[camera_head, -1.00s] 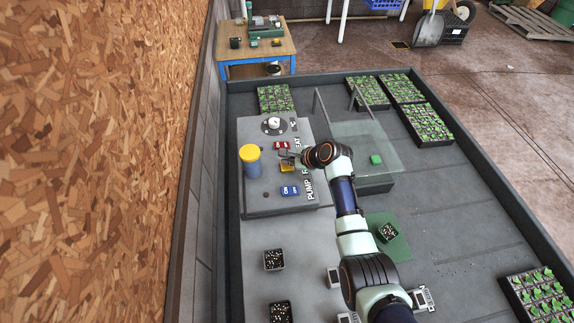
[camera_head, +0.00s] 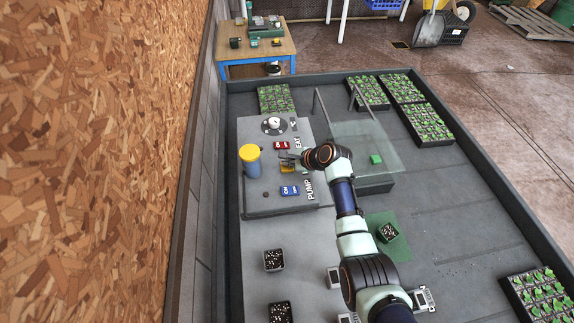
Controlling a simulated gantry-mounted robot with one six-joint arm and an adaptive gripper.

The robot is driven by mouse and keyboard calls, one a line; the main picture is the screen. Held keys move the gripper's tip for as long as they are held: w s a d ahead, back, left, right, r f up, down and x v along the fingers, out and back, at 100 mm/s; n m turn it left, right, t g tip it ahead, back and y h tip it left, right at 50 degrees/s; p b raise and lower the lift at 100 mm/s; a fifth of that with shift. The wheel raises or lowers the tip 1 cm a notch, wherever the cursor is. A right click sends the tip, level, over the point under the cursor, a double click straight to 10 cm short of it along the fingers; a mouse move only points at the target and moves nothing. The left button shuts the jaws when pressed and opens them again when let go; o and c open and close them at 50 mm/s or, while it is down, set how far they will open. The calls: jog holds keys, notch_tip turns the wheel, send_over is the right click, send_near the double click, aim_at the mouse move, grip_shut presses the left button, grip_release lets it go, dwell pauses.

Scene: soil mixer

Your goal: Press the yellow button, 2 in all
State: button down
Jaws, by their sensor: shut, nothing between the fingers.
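The yellow button (camera_head: 287,169) is on the grey control panel (camera_head: 258,203), between a red switch (camera_head: 281,145) and a blue switch (camera_head: 290,190). My gripper (camera_head: 283,158) is shut and empty, with its tips at the far edge of the yellow button. The fingers cover part of the button. Whether they touch it or hover just above cannot be told from this view.
A blue canister with a yellow lid (camera_head: 249,155) stands just left of the buttons. A round dial (camera_head: 273,124) is at the panel's far end. A clear sheet (camera_head: 365,148) stands to the right. Seedling trays (camera_head: 276,98) and small pots (camera_head: 274,260) lie around.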

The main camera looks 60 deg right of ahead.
dwell(0.5)
jog(key=shift+r+p, duration=0.8)
jog(key=shift+p, duration=0.25)
notch_tip(320, 180, up, 5)
jog(key=p, duration=0.5)
dwell(0.5)
